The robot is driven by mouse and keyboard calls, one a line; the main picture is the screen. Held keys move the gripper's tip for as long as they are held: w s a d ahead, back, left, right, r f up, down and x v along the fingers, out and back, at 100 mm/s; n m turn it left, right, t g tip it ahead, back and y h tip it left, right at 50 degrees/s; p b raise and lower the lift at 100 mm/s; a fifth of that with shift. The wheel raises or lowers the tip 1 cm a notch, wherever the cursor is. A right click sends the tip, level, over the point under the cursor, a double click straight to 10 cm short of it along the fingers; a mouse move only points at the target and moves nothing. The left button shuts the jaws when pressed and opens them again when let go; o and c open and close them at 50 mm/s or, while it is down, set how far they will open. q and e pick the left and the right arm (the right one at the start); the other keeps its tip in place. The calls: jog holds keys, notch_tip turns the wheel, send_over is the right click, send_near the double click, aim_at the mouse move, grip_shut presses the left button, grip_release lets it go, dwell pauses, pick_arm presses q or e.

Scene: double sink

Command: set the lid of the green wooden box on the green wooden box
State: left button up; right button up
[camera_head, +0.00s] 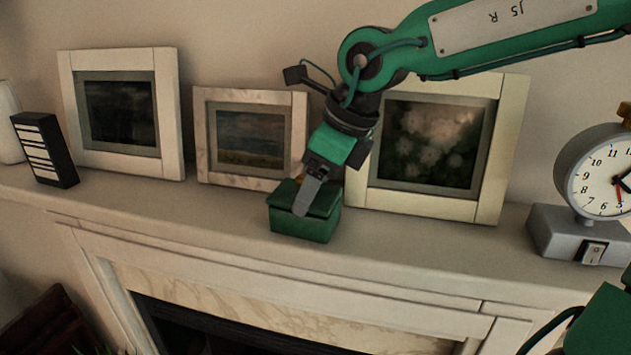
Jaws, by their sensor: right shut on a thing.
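The green wooden box (303,231) stands on a white mantel shelf, in front of the framed pictures. Its green lid (284,197) is at the top of the box, roughly lined up with it; a dark line runs between lid and box, and I cannot tell whether they touch all round. My right gripper (308,197) comes down from above and is shut on the lid. Its near finger hides part of the lid and the box's front edge. My left gripper is not in view.
Three framed pictures (173,111) (290,145) (512,150) lean on the wall behind. A black striped block (46,150) stands at left, a grey clock (553,235) at right. The shelf (430,248) between box and clock is clear; its front edge drops to a fireplace.

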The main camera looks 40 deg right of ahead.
jog(key=shift+s+f+b, duration=0.15)
jog(key=shift+f+b, duration=0.3)
jog(key=shift+b, duration=0.1)
jog(key=o, duration=0.8)
jog(key=shift+o, duration=1)
jog(key=shift+w, duration=0.2)
jog(key=shift+r, duration=0.1)
jog(key=shift+s+r+p, duration=0.1)
jog(key=shift+r+p, duration=0.3)
jog(key=shift+p, duration=0.2)
jog(key=shift+r, duration=0.25)
jog(key=b+v, duration=0.2)
jog(key=v, duration=0.9)
jog(key=shift+r, duration=0.25)
